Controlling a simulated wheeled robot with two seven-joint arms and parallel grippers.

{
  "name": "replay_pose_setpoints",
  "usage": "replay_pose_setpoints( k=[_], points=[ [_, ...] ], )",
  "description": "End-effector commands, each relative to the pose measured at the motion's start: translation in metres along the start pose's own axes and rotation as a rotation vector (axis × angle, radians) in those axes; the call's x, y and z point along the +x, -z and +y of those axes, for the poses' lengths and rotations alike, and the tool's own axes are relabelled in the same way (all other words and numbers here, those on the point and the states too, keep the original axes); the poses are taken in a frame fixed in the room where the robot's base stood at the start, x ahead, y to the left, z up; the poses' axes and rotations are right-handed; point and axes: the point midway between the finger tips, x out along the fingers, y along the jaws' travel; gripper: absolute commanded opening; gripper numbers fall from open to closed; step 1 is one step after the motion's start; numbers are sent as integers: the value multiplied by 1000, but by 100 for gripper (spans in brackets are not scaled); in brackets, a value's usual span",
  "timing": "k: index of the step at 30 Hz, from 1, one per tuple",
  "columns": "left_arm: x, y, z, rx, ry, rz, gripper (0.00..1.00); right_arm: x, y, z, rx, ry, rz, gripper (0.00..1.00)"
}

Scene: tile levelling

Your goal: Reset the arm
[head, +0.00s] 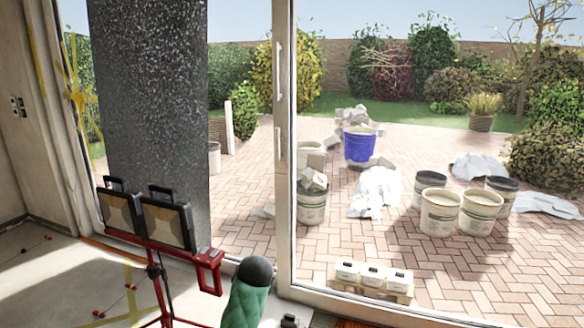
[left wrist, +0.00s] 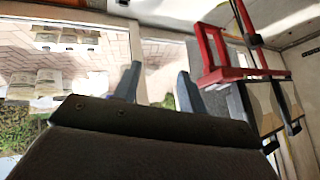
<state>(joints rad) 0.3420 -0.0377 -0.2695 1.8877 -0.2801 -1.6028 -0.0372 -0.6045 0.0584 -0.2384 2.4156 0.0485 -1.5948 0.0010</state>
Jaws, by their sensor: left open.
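My left gripper (left wrist: 159,70) shows in the left wrist view, with its two grey fingers spread apart and nothing between them. The wrist picture is upside down. A red work-light stand (left wrist: 238,72) shows to the right of the fingers there, with dark lamp housings below it. I cannot tell the exact gap between the gripper and the stand. Neither gripper can be made out in the head view, and the right gripper shows in no frame.
In the head view the red stand (head: 155,258) carries two black work lights (head: 166,222) by the glass door (head: 283,150). A green object with a dark rounded top (head: 248,292) stands right of it. Outside are several buckets (head: 440,212), a blue tub (head: 359,146) and rubble on brick paving.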

Motion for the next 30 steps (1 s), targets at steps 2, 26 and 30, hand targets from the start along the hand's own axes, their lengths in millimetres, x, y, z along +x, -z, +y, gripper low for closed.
replay_pose_setpoints(
  k=[2,26,30],
  points=[
    [-19,-27,7,-35,-65,16,42,-3,0,1,2,-3,-3,49],
    [-145,-280,45,-102,-365,-73,42,-22,4,9,17,-21,1,49],
    [-151,-331,53,-100,-375,-151,42,-25,4,10,19,-22,1,49]
  ],
)
